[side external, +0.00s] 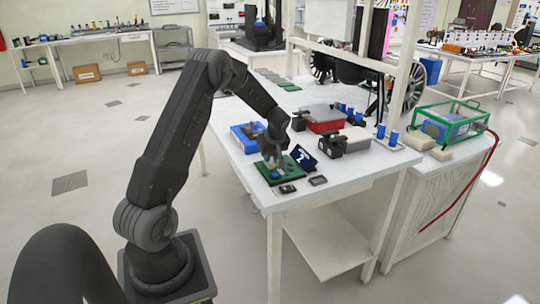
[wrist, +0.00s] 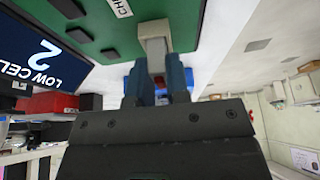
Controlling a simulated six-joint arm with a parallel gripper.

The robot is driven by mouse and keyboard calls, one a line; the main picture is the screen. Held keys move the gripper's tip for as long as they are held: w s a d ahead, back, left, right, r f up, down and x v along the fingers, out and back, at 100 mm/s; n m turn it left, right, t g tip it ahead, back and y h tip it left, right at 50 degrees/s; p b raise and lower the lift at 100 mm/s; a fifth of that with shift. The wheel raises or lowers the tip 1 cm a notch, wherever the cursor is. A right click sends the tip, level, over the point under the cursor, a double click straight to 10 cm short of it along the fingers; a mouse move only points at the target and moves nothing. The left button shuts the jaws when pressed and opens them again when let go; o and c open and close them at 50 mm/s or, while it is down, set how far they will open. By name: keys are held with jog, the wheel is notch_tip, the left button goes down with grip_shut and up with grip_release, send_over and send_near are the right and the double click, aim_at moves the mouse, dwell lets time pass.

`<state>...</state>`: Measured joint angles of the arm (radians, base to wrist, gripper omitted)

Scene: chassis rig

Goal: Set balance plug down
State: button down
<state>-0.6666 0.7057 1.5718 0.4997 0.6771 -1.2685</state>
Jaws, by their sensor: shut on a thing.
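My gripper (side external: 271,161) is low over the green board (side external: 262,179) at the near end of the white table. In the wrist view my gripper (wrist: 156,66) is shut, with its two blue-grey fingers on either side of a pale block, which appears to be the balance plug (wrist: 153,32). A little red shows between the fingers. The plug's end lies over the edge of the green board (wrist: 112,20), beside a white label with partly visible lettering. I cannot tell whether it touches the board.
A dark tilted screen (side external: 303,158) reading "2 LOW CELL" stands beside the board. A blue tray (side external: 241,136), a red box (side external: 325,122) and black clamp-like fixtures (side external: 333,147) are farther back. Two small dark blocks (side external: 288,189) lie near the front edge.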

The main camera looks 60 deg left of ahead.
jog(key=shift+f, duration=0.15)
jog(key=c, duration=1.1)
grip_release()
jog(key=v, duration=1.4)
jog(key=s+d+r+m+t+h, duration=0.1)
jog(key=s+d+r+m, duration=0.2)
jog(key=d, duration=0.6)
jog(key=s+d+r+m+t+h, duration=0.1)
jog(key=s+d+r+m+t, duration=0.1)
jog(key=s+d+m, duration=0.3)
jog(key=s+d+r+m+t, duration=0.1)
jog(key=s+d+r+m, duration=0.3)
jog(key=d, duration=0.8)
jog(key=shift+s+d+r+m+t+h, duration=0.3)
jog(key=shift+d+r+m+h, duration=0.15)
jog(key=shift+m, duration=0.15)
jog(key=shift+o, duration=0.5)
jog(key=s+d+f+m+t+h, duration=0.1)
jog(key=s+d+m, duration=0.3)
jog(key=s, duration=0.3)
jog(key=shift+d+f+m, duration=0.3)
jog(key=shift+d+m, duration=0.1)
jog(key=shift+d, duration=0.3)
